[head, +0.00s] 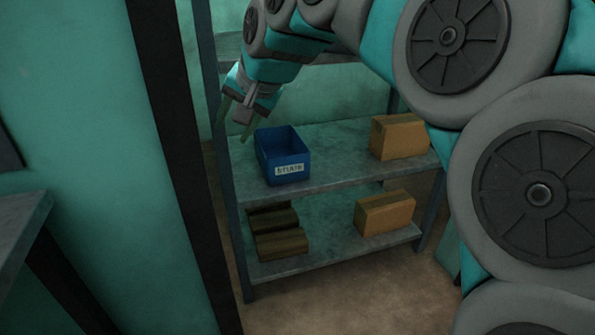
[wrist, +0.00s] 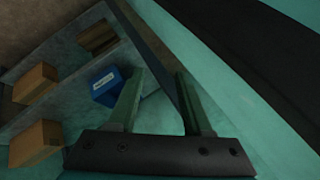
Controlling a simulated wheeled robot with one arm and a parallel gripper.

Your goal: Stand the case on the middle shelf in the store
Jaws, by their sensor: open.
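The case, a blue open-topped box (head: 284,160) with a white label on its front, stands upright on the left part of the middle shelf (head: 338,150). It also shows in the wrist view (wrist: 104,88), partly behind one finger. My gripper (head: 236,122) is open and empty, pointing down near the shelf's left upright, just left of and above the box. In the wrist view my gripper (wrist: 160,74) has its two fingers spread, with nothing between them but the background. I cannot tell from the pictures whether a finger touches the box.
A cardboard box (head: 398,137) stands on the right of the middle shelf. Another cardboard box (head: 384,212) and dark brown blocks (head: 281,243) are on the lower shelf (head: 325,250). A dark door frame post (head: 185,150) stands left. The middle shelf's centre is clear.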

